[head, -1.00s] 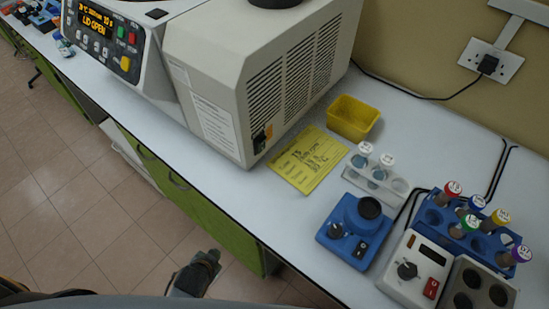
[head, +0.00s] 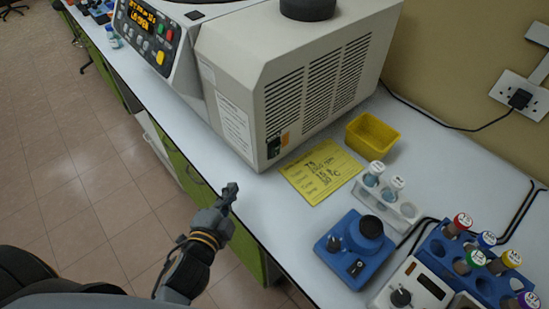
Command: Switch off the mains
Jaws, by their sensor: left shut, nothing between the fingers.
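The beige centrifuge (head: 235,80) stands on the white bench, its front panel display (head: 142,14) lit in orange and reading "LID OPEN". On the lower corner of its vented side is a dark mains switch (head: 273,147) beside an orange label; its position is too small to tell. My left gripper (head: 231,189) is shut and empty, in front of the bench edge, below and left of the switch and apart from it. My right gripper is not in view.
A yellow note (head: 321,172) lies beside the centrifuge, near a yellow tub (head: 372,135). A white tube rack (head: 391,203), blue mixer (head: 355,250), hotplate (head: 406,290) and blue rack (head: 437,247) stand to the right. A wall socket (head: 518,96) holds a plug.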

